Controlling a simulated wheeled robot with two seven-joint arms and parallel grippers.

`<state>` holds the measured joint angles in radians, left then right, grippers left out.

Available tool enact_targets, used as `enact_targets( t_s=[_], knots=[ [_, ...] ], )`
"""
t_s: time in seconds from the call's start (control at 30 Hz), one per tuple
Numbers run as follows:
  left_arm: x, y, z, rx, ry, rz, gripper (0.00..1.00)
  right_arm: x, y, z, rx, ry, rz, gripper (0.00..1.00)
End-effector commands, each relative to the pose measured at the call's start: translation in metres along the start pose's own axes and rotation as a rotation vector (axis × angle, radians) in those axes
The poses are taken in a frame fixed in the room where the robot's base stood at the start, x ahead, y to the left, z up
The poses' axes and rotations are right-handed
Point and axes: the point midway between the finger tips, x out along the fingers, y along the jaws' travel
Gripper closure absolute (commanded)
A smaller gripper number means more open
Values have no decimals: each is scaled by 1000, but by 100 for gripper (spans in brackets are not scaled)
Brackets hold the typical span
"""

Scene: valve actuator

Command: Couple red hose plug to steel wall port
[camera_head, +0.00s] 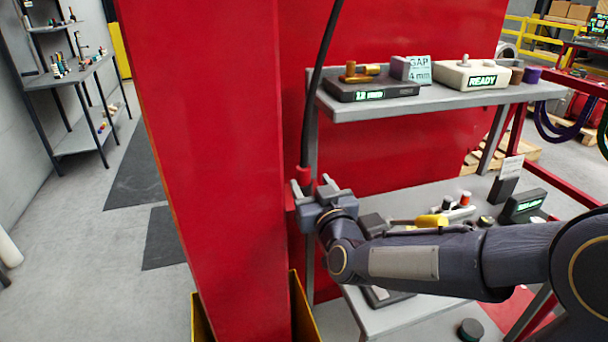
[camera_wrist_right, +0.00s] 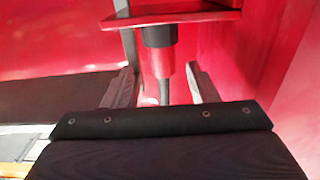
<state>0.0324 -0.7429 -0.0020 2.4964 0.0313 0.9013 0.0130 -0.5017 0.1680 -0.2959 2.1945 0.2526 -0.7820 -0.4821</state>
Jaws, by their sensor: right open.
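The red hose plug (camera_head: 304,175) hangs on a black hose (camera_head: 315,90) beside the red wall panel, in the head view. My right gripper (camera_head: 319,189) is right at the plug, with its jaws apart. In the right wrist view, the open jaws (camera_wrist_right: 165,88) stand either side of a thin grey stem below a red band (camera_wrist_right: 159,63) and a dark collar (camera_wrist_right: 158,36). I see no clear contact with either finger. I cannot clearly make out the steel wall port. My left gripper is out of view.
A grey shelf (camera_head: 440,102) with small devices stands right of my gripper. A lower shelf (camera_head: 390,318) lies under my right arm. The red post (camera_head: 205,150) stands to the left. A red ledge (camera_wrist_right: 172,18) spans above the collar in the wrist view.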

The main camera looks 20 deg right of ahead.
Motion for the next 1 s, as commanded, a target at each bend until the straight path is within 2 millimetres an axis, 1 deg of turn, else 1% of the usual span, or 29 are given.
enact_targets(
  t_s=[0.3,0.43,0.63,0.67,1.0],
  knots=[
    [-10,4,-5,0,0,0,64,44,-2,3,-1,-2,0,47],
    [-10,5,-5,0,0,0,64,52,-2,4,2,-2,0,47],
    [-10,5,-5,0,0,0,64,52,-2,4,3,-2,-1,47],
    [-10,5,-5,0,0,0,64,52,-2,4,3,-2,-1,50],
    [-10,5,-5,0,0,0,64,52,-2,4,3,-2,-1,94]
  ],
)
